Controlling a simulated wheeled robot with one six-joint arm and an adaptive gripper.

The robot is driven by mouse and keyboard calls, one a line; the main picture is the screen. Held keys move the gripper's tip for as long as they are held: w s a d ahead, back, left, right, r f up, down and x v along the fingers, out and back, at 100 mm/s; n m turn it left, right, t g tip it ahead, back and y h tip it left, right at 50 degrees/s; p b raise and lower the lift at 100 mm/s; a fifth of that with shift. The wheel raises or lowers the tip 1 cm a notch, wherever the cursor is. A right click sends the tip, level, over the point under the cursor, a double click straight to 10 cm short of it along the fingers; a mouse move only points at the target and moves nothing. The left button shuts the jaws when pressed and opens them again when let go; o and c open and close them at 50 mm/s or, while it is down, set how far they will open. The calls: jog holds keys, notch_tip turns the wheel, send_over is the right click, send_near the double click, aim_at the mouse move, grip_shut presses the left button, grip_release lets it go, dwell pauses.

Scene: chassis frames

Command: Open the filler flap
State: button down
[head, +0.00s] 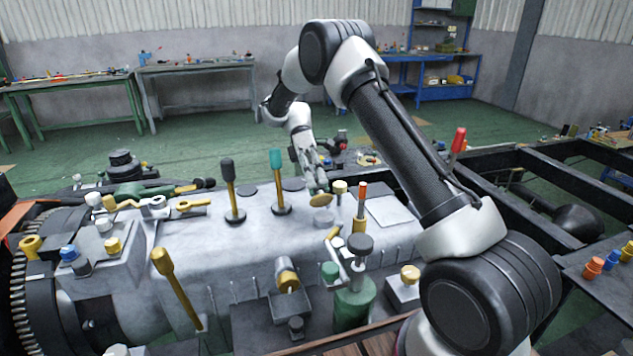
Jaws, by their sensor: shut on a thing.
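A small round brass-coloured flap (321,201) shows on top of the grey housing (255,240), just right of the teal-topped lever; I take it for the filler flap. My gripper (318,186) reaches down to it from behind, with its fingertips at the flap's upper edge. The gripper is shut on the flap, as far as I can see. The flap looks raised off the housing, with a round area just below it. The exact grip and the hinge are too small to make out.
A black-knobbed lever (229,180) and a teal-knobbed lever (277,170) stand left of my gripper. A cream-capped knob (340,187) and an orange-topped lever (362,192) stand close on the right. A flat pale plate (389,210) lies beyond them. Dark chassis rails (560,172) run at right.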

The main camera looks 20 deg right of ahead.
jog(key=c, duration=1.2)
grip_release()
